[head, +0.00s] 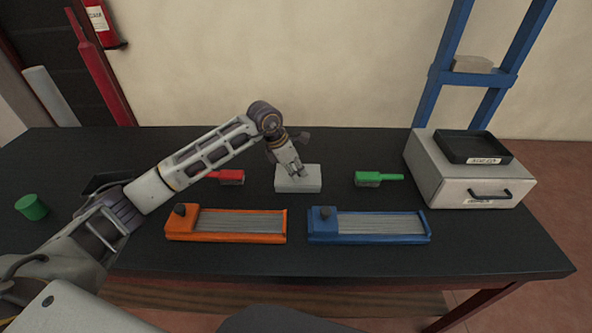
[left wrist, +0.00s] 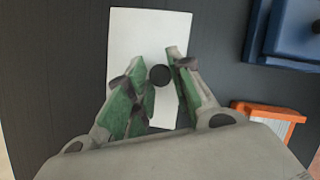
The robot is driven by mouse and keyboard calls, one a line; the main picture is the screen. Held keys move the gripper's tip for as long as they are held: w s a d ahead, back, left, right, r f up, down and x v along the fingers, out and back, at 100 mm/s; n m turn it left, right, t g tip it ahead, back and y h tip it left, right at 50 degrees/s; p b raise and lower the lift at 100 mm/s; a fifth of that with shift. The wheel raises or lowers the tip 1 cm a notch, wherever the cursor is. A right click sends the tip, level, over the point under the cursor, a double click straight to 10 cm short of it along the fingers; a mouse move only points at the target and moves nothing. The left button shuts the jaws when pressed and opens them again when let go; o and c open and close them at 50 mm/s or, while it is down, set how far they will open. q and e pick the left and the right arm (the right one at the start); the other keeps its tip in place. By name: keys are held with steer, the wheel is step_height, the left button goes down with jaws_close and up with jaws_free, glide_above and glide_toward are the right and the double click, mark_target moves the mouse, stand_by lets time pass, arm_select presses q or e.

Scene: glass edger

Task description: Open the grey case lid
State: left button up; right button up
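The grey case (head: 298,186) is a small, pale, low box on the black table, at the middle of the head view. From above, its lid (left wrist: 125,35) is a plain pale rectangle with a round black knob (left wrist: 160,75). My left gripper (head: 294,172) points down over the case. In the left wrist view its green-padded fingers (left wrist: 158,72) are spread, with the knob between them. The right finger looks closer to the knob; I cannot tell whether it touches. The lid appears to lie flat. My right gripper is not in view.
A red brush (head: 231,177) and a green brush (head: 378,178) lie either side of the case. An orange tray (head: 228,238) and a blue tray (head: 370,239) lie in front. A drawer box (head: 450,177) carrying a black tray (head: 472,147) stands right; a green cylinder (head: 31,207) stands left.

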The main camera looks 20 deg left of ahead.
arm_select(q)
jaws_close()
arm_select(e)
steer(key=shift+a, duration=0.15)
arm_select(q)
steer(key=shift+r, duration=0.1)
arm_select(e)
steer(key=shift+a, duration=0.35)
arm_select(q)
steer(key=shift+w, duration=0.1)
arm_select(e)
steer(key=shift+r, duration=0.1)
